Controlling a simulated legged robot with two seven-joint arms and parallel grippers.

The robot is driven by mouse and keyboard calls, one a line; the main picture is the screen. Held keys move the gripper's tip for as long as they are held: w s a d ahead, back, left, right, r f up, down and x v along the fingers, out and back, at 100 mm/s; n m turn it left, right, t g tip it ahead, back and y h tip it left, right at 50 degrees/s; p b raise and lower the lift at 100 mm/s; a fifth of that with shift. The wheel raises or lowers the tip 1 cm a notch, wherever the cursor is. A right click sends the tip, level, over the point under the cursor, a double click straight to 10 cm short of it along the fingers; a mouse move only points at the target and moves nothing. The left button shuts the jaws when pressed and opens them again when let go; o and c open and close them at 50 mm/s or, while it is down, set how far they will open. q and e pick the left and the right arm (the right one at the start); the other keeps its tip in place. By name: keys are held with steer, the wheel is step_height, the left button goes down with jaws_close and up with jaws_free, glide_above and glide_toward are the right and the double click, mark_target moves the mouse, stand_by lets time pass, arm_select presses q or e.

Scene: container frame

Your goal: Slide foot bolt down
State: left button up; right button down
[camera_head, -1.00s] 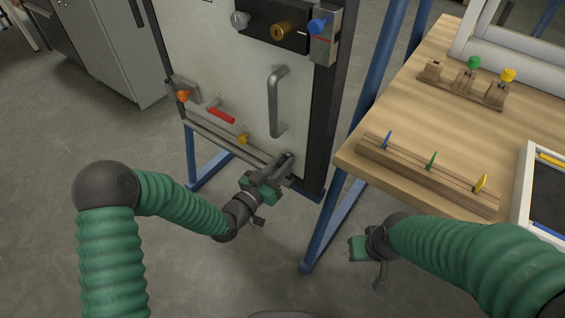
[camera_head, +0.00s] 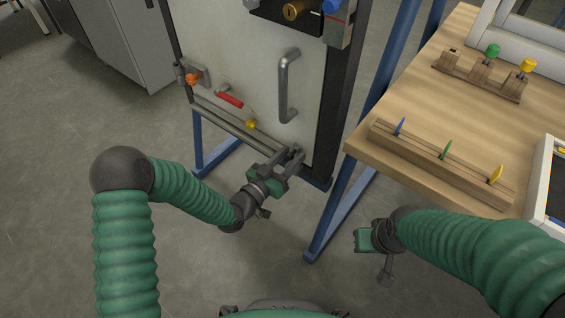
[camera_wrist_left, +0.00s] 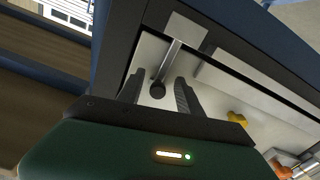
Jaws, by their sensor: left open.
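The foot bolt (camera_wrist_left: 171,63) is a thin metal rod with a dark round knob, at the lower corner of the pale door panel (camera_head: 245,60). In the left wrist view its knob sits between my two open left fingers (camera_wrist_left: 160,92), with a visible gap on each side. In the head view my left gripper (camera_head: 284,164) is at the panel's lower right corner and hides most of the bolt. My right gripper (camera_head: 362,240) hangs beside the workbench, away from the door; its fingers do not show clearly.
A grey pull handle (camera_head: 287,85) is above the left gripper. A red lever (camera_head: 229,100), a yellow knob (camera_head: 251,124) and an orange knob (camera_head: 192,79) are to its left. A wooden workbench (camera_head: 420,100) and blue frame legs (camera_head: 335,210) stand to the right.

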arm_select(q)
steer(key=p+v, duration=0.4)
steer(key=v, duration=1.2)
steer(key=shift+s+a+p, duration=0.25)
steer(key=shift+s+p, duration=0.05)
steer(key=shift+p, duration=0.1)
